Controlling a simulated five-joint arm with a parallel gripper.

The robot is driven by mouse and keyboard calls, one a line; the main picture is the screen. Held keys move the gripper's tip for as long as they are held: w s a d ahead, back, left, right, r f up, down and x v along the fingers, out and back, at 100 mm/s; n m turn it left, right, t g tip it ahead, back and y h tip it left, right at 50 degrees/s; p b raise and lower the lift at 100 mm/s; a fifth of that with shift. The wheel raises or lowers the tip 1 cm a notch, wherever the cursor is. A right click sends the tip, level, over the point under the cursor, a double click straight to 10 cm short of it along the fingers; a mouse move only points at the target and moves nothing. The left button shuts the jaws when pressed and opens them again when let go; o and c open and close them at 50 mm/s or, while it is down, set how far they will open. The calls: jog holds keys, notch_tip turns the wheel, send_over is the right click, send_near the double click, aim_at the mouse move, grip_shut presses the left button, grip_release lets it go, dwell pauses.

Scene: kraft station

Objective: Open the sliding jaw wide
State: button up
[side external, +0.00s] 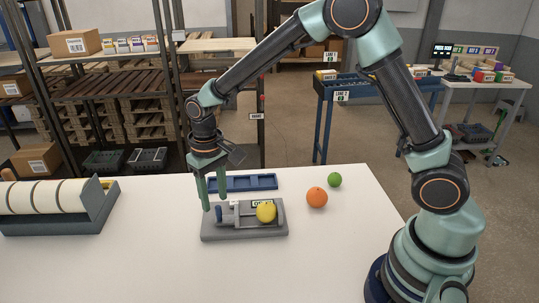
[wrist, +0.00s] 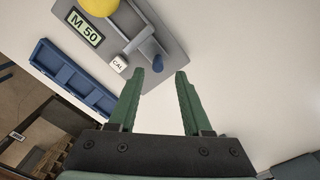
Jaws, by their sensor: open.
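The grey measuring gauge (side external: 245,235) lies on the white table, and its base also shows at the top of the wrist view (wrist: 172,35). A yellow ball (side external: 266,212) sits on it, beside a display (wrist: 84,27) reading "M 50". My gripper (side external: 213,203) points down at this handle. In the wrist view the handle (wrist: 158,62) appears between the tips of my open fingers (wrist: 160,68); I cannot tell whether they touch it.
A blue tray (side external: 242,184) lies behind the gauge. An orange ball (side external: 317,197) and a green ball (side external: 335,180) rest to its right. A grey holder with cream rolls (side external: 45,196) stands at far left. A white "CAL" block (wrist: 118,64) sits at the gauge's edge. The table front is clear.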

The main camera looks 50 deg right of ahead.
aim_at(216, 207)
notch_tip(216, 207, up, 8)
dwell(0.5)
jog(key=s+d+r+t, duration=0.5)
jog(key=s+d+r, duration=0.3)
jog(key=s+d, duration=0.3)
jog(key=s, duration=0.3)
jog(key=shift+s+t, duration=0.25)
jog(key=shift+t, duration=0.05)
